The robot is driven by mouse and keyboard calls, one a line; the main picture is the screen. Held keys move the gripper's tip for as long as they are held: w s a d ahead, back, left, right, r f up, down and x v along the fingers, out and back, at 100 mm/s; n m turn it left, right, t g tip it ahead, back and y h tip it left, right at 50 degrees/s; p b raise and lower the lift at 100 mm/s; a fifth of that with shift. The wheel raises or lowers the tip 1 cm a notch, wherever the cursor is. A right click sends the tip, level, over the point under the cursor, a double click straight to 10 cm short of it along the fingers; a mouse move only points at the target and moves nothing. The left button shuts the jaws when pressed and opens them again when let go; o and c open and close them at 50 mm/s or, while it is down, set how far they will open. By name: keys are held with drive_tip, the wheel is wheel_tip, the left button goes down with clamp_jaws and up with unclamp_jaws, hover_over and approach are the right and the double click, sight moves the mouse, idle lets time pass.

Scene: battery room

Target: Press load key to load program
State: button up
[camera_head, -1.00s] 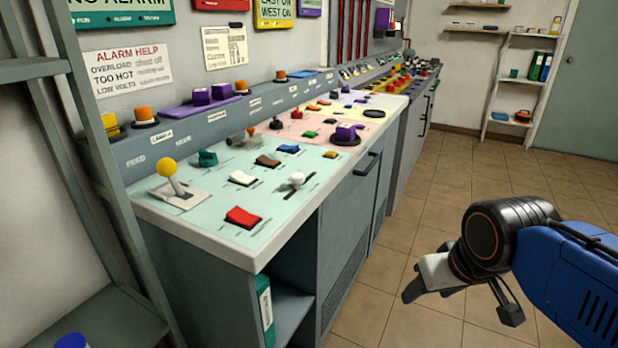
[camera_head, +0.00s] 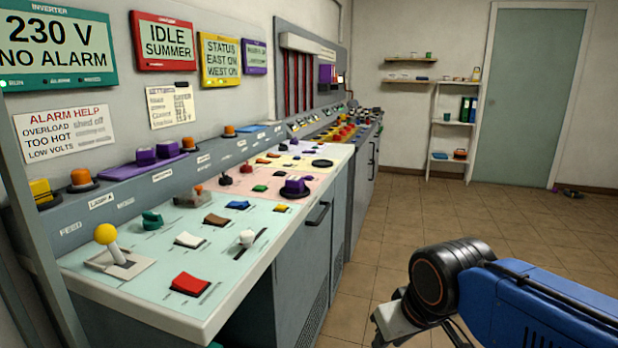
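A long control console (camera_head: 205,318) runs from the near left to the back. It carries many keys, knobs and levers, and I cannot read a label that marks the load key. My gripper (camera_head: 385,335) is at the bottom right, over the floor, apart from the console. Its fingers are partly cut off by the frame's lower edge.
Screens hang above the console: a green "230 V NO ALARM" one (camera_head: 58,48), a red "IDLE SUMMER" one (camera_head: 166,41) and a yellow status one (camera_head: 219,58). The tiled floor (camera_head: 450,215) right of the console is clear back to a shelf (camera_head: 455,130) and grey-green door (camera_head: 527,95).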

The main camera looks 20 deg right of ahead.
clamp_jaws()
idle(1.4)
